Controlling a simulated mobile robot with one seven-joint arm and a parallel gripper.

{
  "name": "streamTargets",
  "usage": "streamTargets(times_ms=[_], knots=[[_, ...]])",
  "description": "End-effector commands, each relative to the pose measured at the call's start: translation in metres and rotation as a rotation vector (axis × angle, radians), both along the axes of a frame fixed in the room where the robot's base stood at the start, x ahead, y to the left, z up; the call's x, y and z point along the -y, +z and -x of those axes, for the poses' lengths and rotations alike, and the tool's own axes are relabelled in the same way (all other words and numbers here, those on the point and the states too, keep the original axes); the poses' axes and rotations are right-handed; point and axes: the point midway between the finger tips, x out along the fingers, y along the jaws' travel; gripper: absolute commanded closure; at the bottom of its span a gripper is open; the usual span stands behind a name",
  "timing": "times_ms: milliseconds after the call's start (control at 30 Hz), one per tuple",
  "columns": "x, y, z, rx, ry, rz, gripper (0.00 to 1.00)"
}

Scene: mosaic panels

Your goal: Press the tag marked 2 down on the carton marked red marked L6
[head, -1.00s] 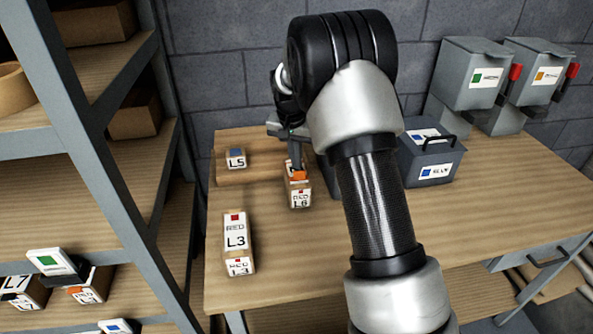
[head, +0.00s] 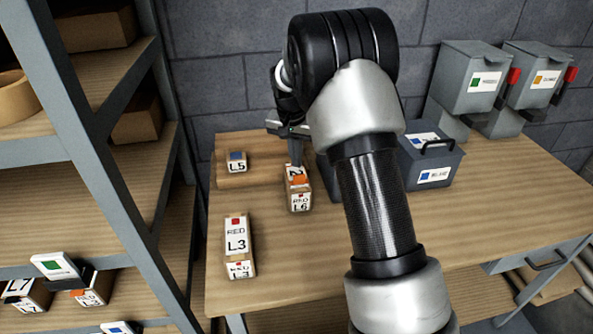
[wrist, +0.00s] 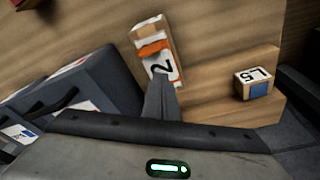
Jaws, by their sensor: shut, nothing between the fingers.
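The carton marked red L6 (head: 301,203) stands on the bench in the head view, and it also shows in the wrist view (wrist: 141,30). The tag marked 2 (head: 299,180), white with an orange band, lies on top of the carton; it also shows in the wrist view (wrist: 153,48), where its 2 is readable. My gripper (head: 295,162) is shut and empty, its tips at the far end of the tag. In the wrist view the fingertips (wrist: 161,80) cover the tag's near edge. I cannot tell whether they touch it.
The carton marked L3 (head: 238,252) stands in front left, and the carton L5 (head: 236,164) sits behind left on a raised block. A grey box with a blue label (head: 432,175) is at right. A shelf rack stands at left.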

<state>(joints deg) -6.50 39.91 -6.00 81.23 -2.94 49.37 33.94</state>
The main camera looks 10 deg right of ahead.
Motion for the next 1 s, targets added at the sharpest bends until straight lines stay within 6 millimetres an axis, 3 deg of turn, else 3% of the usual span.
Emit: streamTargets(times_ms=[600, 1000], knots=[[0.0, 0.053, 0.0, 0.001, 0.0, 0.0, 1.0], [0.0, 0.055, 0.0, 0.001, 0.0, 0.001, 1.0]])
